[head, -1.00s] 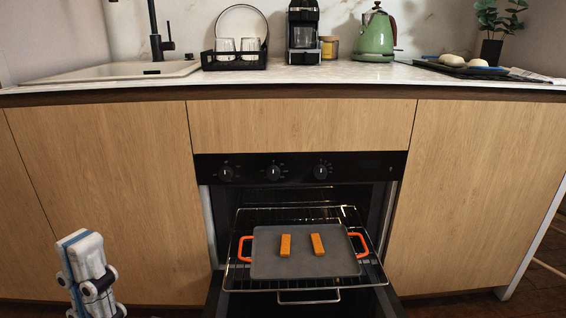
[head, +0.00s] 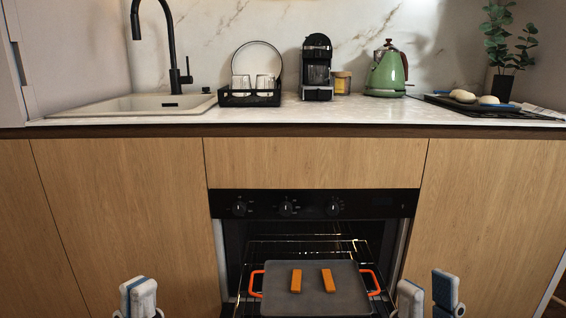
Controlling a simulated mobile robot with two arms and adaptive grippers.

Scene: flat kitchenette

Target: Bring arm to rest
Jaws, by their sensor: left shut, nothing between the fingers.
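My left gripper (head: 138,298) shows at the bottom left in front of the wooden cabinet, its fingers together and empty. My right gripper (head: 428,297) shows at the bottom right, with its two fingers apart and nothing seen between them. Only the finger ends of both show; the rest of the arms is below the picture.
The oven (head: 290,205) is open, with its wire rack pulled out between my grippers. A grey tray (head: 313,299) with orange handles sits on it, bearing two orange sticks. The counter (head: 330,112) above holds a dish rack, coffee machine, green kettle and dark tray.

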